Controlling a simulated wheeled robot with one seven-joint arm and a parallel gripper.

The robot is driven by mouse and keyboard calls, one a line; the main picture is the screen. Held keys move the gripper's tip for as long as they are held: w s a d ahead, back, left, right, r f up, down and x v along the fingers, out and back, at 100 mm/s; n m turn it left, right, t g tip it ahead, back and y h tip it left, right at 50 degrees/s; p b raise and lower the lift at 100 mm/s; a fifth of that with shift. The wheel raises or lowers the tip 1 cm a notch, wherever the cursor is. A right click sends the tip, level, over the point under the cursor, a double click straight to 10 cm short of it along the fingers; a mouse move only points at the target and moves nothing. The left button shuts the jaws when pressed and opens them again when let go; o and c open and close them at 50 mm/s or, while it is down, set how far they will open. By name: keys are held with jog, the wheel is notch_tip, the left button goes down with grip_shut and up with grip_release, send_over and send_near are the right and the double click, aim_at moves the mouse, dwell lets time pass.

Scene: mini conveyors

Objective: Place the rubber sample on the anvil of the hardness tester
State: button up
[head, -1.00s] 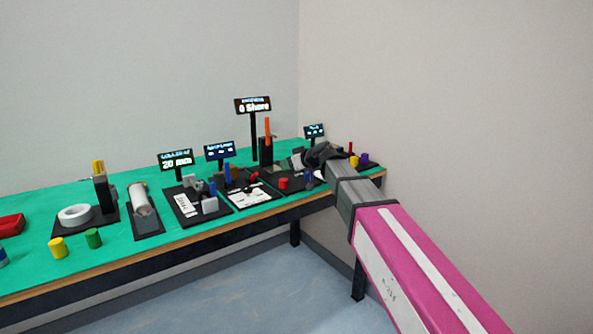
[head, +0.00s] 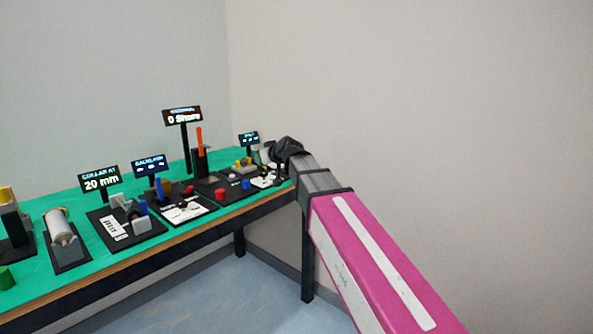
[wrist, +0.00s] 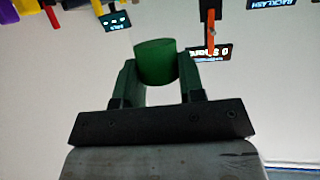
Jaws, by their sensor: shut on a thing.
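My gripper (wrist: 157,70) is shut on a green cylinder (wrist: 155,62) in the wrist view, one finger on each side of it; it seems to be the rubber sample. In the head view my gripper (head: 287,149) is a dark shape at the bench's far right end, and the cylinder cannot be made out there. The hardness tester (head: 200,162) is a black post with an orange lever and a "0 Shore" screen (head: 182,116), left of my gripper. Its lever (wrist: 211,30) and screen (wrist: 209,52) show in the wrist view. I cannot clearly make out the anvil.
A red cylinder (head: 220,194) and a blue one (head: 246,184) are near the bench's front edge. A small screen (head: 249,139) stands right of the tester. Other stations with screens (head: 100,180) line the green bench to the left. Walls close in the back and right.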

jog(key=w+d+r+m+t+h, duration=0.1)
jog(key=w+d+m+h, duration=0.1)
jog(key=d, duration=0.8)
jog(key=w+d+r+m+t+h, duration=0.1)
jog(key=w+d+m+h, duration=0.1)
jog(key=d, duration=0.9)
jog(key=w+d+r+m+t+h, duration=0.1)
jog(key=d+m+h, duration=0.3)
jog(key=d, duration=0.7)
jog(key=shift+w+d+r+h, duration=0.2)
jog(key=shift+w+r+h, duration=0.2)
jog(key=shift+w, duration=0.2)
jog(key=s+a+f+n+g+y, duration=0.1)
jog(key=s+a+f+n+y, duration=0.15)
jog(key=a, duration=0.95)
jog(key=s+a+f+n+g+y, duration=0.1)
jog(key=a+n+y, duration=0.25)
jog(key=a, duration=0.95)
jog(key=s+a+n+g+y, duration=0.2)
jog(key=s+a, duration=0.4)
jog(key=a, duration=0.6)
jog(key=s+a+f+n+g+y, duration=0.1)
jog(key=s+a+n+g+y, duration=0.2)
jog(key=a, duration=0.9)
jog(key=s+n+y, duration=0.1)
jog(key=s, duration=0.2)
jog(key=shift+s+a+n, duration=0.2)
jog(key=shift+a+n, duration=0.1)
jog(key=shift+n, duration=0.1)
jog(key=shift+g, duration=0.3)
